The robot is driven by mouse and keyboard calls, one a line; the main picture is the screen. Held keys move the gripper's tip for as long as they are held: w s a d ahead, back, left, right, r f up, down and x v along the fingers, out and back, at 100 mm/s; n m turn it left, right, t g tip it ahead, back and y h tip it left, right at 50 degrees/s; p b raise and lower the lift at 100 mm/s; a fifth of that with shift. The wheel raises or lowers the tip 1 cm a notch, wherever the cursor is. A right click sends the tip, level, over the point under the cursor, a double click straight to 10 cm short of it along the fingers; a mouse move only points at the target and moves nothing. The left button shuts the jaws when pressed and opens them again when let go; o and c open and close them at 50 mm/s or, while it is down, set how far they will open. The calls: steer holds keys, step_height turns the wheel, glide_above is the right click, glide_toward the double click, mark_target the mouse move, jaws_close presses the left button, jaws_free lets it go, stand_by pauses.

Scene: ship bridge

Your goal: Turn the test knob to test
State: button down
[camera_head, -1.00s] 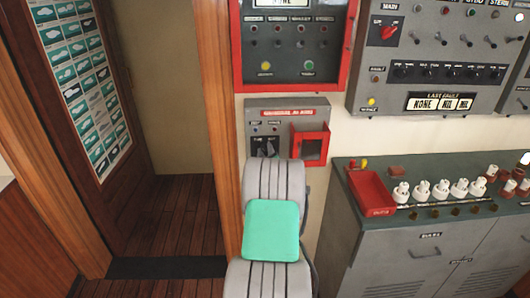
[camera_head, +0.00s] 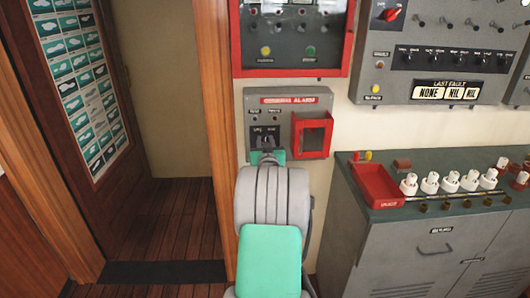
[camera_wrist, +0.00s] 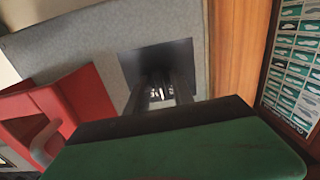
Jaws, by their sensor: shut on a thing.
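The grey general alarm panel (camera_head: 319,123) is on the wall in the head view, and it also fills the upper part of the wrist view (camera_wrist: 75,40). A dark plate (camera_wrist: 130,65) on it carries the test knob. My gripper (camera_head: 264,143) is at this plate in the head view. In the wrist view, the two dark fingers of my gripper (camera_wrist: 163,88) reach onto the plate and are shut on the test knob. The fingers hide most of the knob, so its pointing direction cannot be told. Small white lettering shows between them.
A red-framed box (camera_head: 312,135) sits just right of the knob. A red-framed panel (camera_head: 291,73) is above. A grey cabinet (camera_head: 430,230) with a red tray (camera_head: 377,200) and several white fittings stands to the right. A wooden post (camera_head: 219,150) is at the left.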

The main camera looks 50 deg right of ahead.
steer(key=m+b, duration=0.3)
steer(key=b, duration=0.1)
steer(key=shift+f+m, duration=0.3)
steer(key=shift+m, duration=0.1)
steer(key=shift+s+r+m+b, duration=0.1)
steer(key=shift+r+m+b, duration=0.1)
steer(key=shift+m+b, duration=1.55)
steer(key=shift+d, duration=0.1)
steer(key=shift+r, duration=0.1)
steer(key=c, duration=1.1)
jaws_free()
steer(key=v, duration=0.8)
steer(key=shift+b, duration=0.4)
